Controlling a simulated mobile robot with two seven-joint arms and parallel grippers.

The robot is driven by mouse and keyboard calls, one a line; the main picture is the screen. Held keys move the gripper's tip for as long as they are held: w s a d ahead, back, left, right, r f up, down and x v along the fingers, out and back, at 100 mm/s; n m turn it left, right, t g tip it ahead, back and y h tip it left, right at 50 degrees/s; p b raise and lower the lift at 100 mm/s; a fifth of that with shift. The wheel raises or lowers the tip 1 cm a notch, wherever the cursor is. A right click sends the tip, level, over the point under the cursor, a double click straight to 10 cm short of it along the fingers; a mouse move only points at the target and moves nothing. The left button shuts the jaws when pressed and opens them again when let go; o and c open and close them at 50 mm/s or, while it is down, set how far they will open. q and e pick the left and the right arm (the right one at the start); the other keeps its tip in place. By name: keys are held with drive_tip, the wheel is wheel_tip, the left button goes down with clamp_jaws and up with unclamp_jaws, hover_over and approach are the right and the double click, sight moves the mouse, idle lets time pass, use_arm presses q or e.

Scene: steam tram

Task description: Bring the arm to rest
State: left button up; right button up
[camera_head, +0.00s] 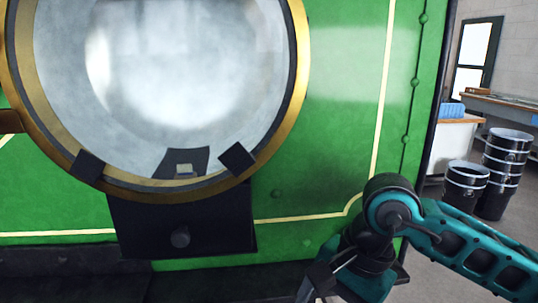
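My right arm (465,243), teal with dark joints, comes in from the right edge and bends down at a dark elbow-like joint in front of the tram's green panel. The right gripper (318,283) shows only in part at the bottom edge, as dark angular pieces. Its fingertips are cut off or hidden, so I cannot tell whether it is open or shut. My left arm and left gripper are not in view.
The tram's green front (340,120) fills most of the view close ahead, with a large brass-rimmed round lamp (180,80) and a dark bracket (180,235) below it. Dark drums (465,185) and a workbench (455,135) stand farther back at right. Floor shows there.

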drive_tip(key=s+a+r+m+g+y, duration=0.2)
drive_tip(key=s+a+m+g+y, duration=0.15)
drive_tip(key=a+y, duration=0.25)
drive_tip(key=s+a+r+m+g+y, duration=0.2)
drive_tip(key=s+a+m+y, duration=0.2)
drive_tip(key=a+y, duration=0.2)
drive_tip(key=w+d+r+m+t+y, duration=0.25)
drive_tip(key=w+m+t+y, duration=0.35)
drive_tip(key=m+t, duration=0.7)
drive_tip(key=w+d+f+m+t+h, duration=0.2)
drive_tip(key=m+t, duration=0.2)
drive_tip(key=m, duration=0.5)
drive_tip(key=w+d+f+m+t+h, duration=0.2)
drive_tip(key=d+f+m+t+h, duration=0.15)
drive_tip(key=m, duration=0.65)
drive_tip(key=d+f+m+t+h, duration=0.2)
drive_tip(key=d+f+m+h, duration=0.4)
drive_tip(key=f+m+h, duration=0.35)
drive_tip(key=s+d+f+m+g+h, duration=0.2)
drive_tip(key=s+f+m, duration=0.3)
drive_tip(key=f, duration=0.4)
drive_tip(key=s+d+f+m+g+h, duration=0.2)
drive_tip(key=s+d+f+m+g, duration=0.2)
drive_tip(key=f+m, duration=0.3)
drive_tip(key=shift+s+d+f, duration=0.5)
drive_tip(key=shift+s+f, duration=0.3)
drive_tip(key=shift+f, duration=0.15)
